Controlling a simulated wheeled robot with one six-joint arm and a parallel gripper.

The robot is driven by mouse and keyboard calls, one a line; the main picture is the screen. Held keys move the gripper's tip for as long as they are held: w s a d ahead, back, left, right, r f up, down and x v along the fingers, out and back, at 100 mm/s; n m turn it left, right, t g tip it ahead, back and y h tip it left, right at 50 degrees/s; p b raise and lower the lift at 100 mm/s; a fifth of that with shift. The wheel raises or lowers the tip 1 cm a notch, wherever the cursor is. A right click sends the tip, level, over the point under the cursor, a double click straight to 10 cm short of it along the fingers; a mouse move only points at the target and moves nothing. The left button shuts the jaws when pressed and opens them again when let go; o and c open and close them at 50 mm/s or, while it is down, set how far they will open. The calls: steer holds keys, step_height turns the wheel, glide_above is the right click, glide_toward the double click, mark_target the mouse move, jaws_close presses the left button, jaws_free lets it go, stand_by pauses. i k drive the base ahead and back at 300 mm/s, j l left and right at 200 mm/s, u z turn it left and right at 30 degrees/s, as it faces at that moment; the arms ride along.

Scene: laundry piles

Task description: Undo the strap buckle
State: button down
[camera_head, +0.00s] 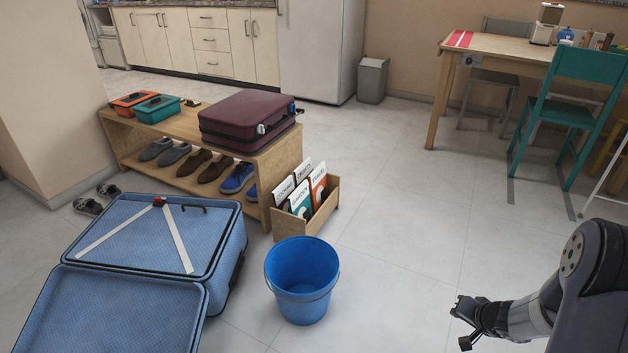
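A blue suitcase (226,272) lies open on the floor at the lower left, with its lid folded toward the front. A small red buckle (159,201) sits near the far edge of its body. Two pale straps (176,240) run from the buckle in a V, one to the left edge and one toward the near right. The straps appear joined at the buckle; its fine detail is too small to see. My gripper (458,326) is at the lower right, above the floor, well away from the suitcase. Its fingers look apart and hold nothing visible.
A blue bucket (302,281) stands on the floor between the suitcase and my gripper. Behind are a book crate (329,201) and a wooden shoe bench (283,154) bearing a maroon suitcase (246,121). Sandals (89,206) lie left. Middle floor is clear.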

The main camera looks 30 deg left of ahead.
mark_target(158, 201)
steer(key=u, duration=2.6)
steer(key=i+j+u, duration=0.25)
steer(key=j, duration=0.45)
steer(key=i+j+u, duration=0.3)
steer(key=i+j, duration=0.25)
steer(key=i+j+u, duration=0.25)
steer(key=i+j, duration=0.25)
steer(key=j, duration=0.15)
steer(key=i, duration=0.85)
steer(key=i+j+z, duration=0.1)
steer(key=i, duration=0.7)
steer(key=i+z, duration=0.2)
steer(key=i, duration=0.65)
steer(key=i+j+z, duration=0.25)
steer(key=i, duration=0.6)
steer(key=i+l+z, duration=0.15)
steer(key=i+z, duration=0.5)
steer(key=z, duration=0.2)
steer(key=i+z, duration=0.4)
steer(key=i+j+z, duration=0.15)
steer(key=z, duration=0.3)
steer(key=i+z, duration=0.2)
steer(key=z, duration=0.25)
steer(key=i+z, duration=0.25)
steer(key=z, duration=0.2)
steer(key=i+z, duration=0.25)
steer(key=z, duration=0.25)
steer(key=i+j+z, duration=0.15)
steer(key=z, duration=0.3)
